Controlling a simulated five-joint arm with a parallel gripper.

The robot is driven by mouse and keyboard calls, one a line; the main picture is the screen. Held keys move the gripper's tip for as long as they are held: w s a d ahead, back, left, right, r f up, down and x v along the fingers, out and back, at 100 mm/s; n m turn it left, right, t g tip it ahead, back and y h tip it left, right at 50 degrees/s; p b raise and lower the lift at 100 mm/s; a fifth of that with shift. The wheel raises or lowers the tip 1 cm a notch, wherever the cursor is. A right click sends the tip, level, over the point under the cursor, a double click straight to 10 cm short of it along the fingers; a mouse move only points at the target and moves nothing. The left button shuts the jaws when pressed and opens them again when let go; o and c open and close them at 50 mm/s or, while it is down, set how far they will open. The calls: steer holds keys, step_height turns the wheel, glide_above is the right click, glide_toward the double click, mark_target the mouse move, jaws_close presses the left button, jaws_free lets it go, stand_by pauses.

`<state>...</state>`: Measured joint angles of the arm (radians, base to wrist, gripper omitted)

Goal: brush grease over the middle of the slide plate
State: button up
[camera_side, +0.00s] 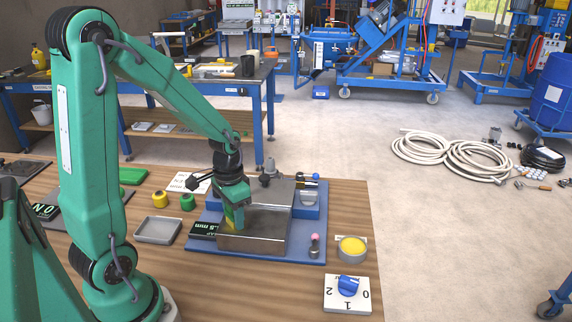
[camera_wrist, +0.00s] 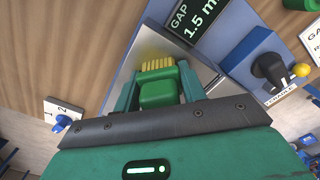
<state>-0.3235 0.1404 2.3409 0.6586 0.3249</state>
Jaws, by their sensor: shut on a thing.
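My gripper (camera_side: 234,204) is shut on a green brush (camera_wrist: 158,93) with yellow bristles (camera_wrist: 157,68). The brush sits between the two fingers, bristles pointing away from the palm. In the side view the bristles are down at the left part of the shiny metal slide plate (camera_side: 268,222) on the blue mixer base. The slide plate also shows in the wrist view (camera_wrist: 207,75), with a yellowish tint beyond the bristles. I cannot tell whether the bristles touch the plate or whether the tint is grease or a reflection.
A gap display (camera_side: 203,230) reading 1.5 mm lies left of the plate. A pink-topped lever (camera_side: 314,245), a yellow button (camera_side: 352,247) and a blue dial (camera_side: 348,286) stand to the right. A grey tray (camera_side: 158,230) and yellow (camera_side: 160,199) and green (camera_side: 187,202) pots lie left.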

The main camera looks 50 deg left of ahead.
mark_target(282, 221)
steer(key=shift+w+d, duration=4.05)
steer(key=shift+d, duration=0.05)
steer(key=shift+w+a, duration=0.35)
steer(key=shift+a, duration=0.25)
steer(key=shift+s+a, duration=4.55)
steer(key=shift+s, duration=0.1)
steer(key=shift+a, duration=0.25)
steer(key=shift+w, duration=0.65)
steer(key=shift+w+d, duration=4.55)
step_height(282, 221, up, 8)
steer(key=shift+r, duration=0.2)
